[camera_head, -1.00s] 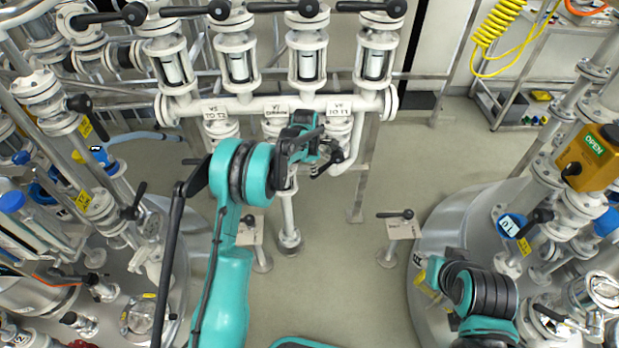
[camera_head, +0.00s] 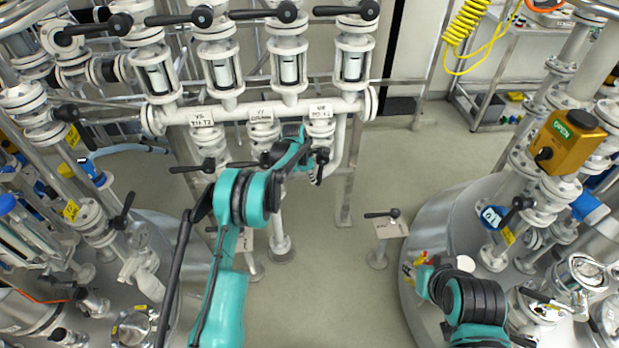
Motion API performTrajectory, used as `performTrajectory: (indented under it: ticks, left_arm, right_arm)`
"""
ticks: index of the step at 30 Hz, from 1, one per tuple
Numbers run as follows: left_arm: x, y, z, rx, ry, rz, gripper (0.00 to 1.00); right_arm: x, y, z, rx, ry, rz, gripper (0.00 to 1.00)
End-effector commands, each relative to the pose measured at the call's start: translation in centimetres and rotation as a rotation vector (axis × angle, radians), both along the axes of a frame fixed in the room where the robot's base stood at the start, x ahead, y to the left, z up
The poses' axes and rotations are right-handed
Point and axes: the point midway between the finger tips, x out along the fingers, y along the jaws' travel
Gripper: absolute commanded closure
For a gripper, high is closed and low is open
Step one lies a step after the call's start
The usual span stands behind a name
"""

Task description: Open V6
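The V6 label (camera_head: 321,111) is the rightmost of three white tags under the white horizontal manifold pipe (camera_head: 265,112). The V6 valve sits below its tag, and my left wrist partly covers it. Its black handle cannot be clearly told apart from my dark gripper. My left gripper (camera_head: 318,167) is at the V6 valve, just below the tag. Its fingers are small and dark, so I cannot tell whether they are open, shut or touching the handle. My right arm (camera_head: 474,300) is at the lower right.
The V5 tag (camera_head: 202,118) and V7 tag (camera_head: 262,115) hang left of V6, with black handles below. Several sight glasses and black handles stand above the manifold. Tanks and piping flank both sides. Open floor (camera_head: 335,280) lies between.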

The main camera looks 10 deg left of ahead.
Motion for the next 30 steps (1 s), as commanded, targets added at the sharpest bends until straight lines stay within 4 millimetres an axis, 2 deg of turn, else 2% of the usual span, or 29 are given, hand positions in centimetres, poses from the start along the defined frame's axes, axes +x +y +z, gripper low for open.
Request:
performTrajectory:
  ticks: [17,20,25,27,30]
  left_arm:
    - [0.0,0.1,0.0,0.0,0.0,0.0,1.0]
    - [-0.2,1.0,0.0,0.0,0.0,0.0,1.0]
    - [-1.1,4.1,0.4,-0.001,0.0,-0.003,1.0]
    - [-1.6,5.0,2.4,0.0,-0.001,-0.005,1.0]
    - [-2.4,6.3,4.2,0.001,0.0,-0.005,1.0]
  right_arm:
    - [0.0,0.0,0.0,0.0,0.0,0.0,0.6]
    - [0.0,0.0,-0.1,0.0,0.0,0.0,0.6]
    - [0.0,0.0,-0.3,0.0,0.0,0.0,0.6]
    - [0.0,0.0,0.9,0.0,0.0,0.0,0.6]
    - [0.0,0.0,1.8,0.0,0.0,0.0,0.6]
